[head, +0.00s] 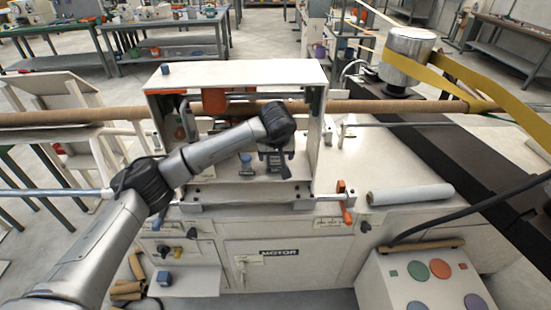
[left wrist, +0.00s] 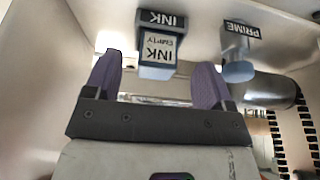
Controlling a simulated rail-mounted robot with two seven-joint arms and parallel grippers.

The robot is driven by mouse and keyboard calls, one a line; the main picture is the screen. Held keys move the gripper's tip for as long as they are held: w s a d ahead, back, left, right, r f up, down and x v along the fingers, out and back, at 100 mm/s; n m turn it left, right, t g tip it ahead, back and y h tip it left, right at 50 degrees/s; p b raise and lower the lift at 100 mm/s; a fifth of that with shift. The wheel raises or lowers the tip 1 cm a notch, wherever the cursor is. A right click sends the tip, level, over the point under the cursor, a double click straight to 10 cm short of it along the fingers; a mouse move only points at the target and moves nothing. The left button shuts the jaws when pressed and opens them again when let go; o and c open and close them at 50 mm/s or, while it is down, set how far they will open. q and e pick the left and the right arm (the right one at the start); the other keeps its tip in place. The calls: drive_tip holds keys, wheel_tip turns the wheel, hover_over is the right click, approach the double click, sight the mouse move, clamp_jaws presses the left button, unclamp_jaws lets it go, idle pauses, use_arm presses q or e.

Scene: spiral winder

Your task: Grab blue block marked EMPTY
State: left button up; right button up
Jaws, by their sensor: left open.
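In the left wrist view, a block with a blue body and a white label reading INK EMPTY (left wrist: 157,52) hangs upside down in the picture. It sits below a dark INK sign (left wrist: 160,20) on a pale panel. My left gripper (left wrist: 160,66) is open, its purple-grey fingers on either side of the block in the picture. I see a gap on both sides and cannot tell whether the fingertips reach past it. In the head view, my left gripper (head: 276,165) is inside the white machine housing (head: 240,73), and I cannot make out the block there. My right gripper is out of view.
A blue-ended part (left wrist: 238,71) under a PRIME sign (left wrist: 241,23) is close by. Small blue blocks rest on the housing top (head: 165,70) and on a low shelf (head: 165,278). A long brown tube (head: 80,116) crosses the housing. A grey roll (head: 410,194) lies at right.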

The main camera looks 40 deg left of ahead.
use_arm(q)
drive_tip(key=w+a+f, duration=0.1)
drive_tip(key=w+a, duration=0.1)
drive_tip(key=shift+w+a+f+b, duration=0.1)
drive_tip(key=shift+w+f+b, duration=0.2)
drive_tip(key=shift+w+f, duration=0.1)
drive_tip(key=shift+w+a+f, duration=0.1)
drive_tip(key=shift+a+f, duration=0.05)
drive_tip(key=shift+f, duration=0.35)
drive_tip(key=c, duration=1)
drive_tip(key=shift+c, duration=0.2)
drive_tip(key=shift+r, duration=0.15)
